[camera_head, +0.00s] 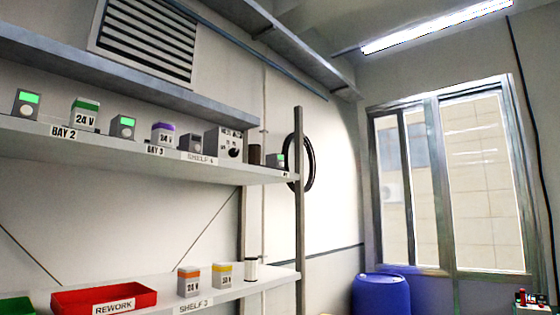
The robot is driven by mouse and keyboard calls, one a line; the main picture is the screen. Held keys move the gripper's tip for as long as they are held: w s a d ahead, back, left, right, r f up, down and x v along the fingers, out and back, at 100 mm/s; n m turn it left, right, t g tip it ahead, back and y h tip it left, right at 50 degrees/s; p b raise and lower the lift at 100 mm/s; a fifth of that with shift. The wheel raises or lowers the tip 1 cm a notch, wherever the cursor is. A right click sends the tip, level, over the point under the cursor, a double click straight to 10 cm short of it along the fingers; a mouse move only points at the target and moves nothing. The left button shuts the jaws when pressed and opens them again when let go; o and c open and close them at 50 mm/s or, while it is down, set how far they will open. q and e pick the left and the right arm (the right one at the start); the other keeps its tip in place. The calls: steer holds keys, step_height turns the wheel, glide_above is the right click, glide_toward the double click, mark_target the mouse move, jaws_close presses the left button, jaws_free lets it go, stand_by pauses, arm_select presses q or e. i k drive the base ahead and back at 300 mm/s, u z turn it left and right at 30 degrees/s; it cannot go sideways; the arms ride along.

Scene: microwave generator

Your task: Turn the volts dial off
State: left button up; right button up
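A grey box-shaped unit (224,139) stands on the upper shelf, above the label SHELF 4. Its front carries small dark markings and a round black dial (235,152) at the lower right. The markings and the dial's setting are too small to read. Neither of my grippers is in view.
The upper shelf (60,144) also holds small grey units with green screens (123,126), a purple-topped 24 V box (163,135) and a dark cylinder (255,154). The lower shelf (262,279) holds a red REWORK bin (75,300). A post (299,215) stands at the shelf end.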

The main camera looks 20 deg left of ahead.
mark_target(233, 152)
steer(key=u, duration=0.55)
steer(key=i, duration=1.75)
steer(key=u, duration=0.95)
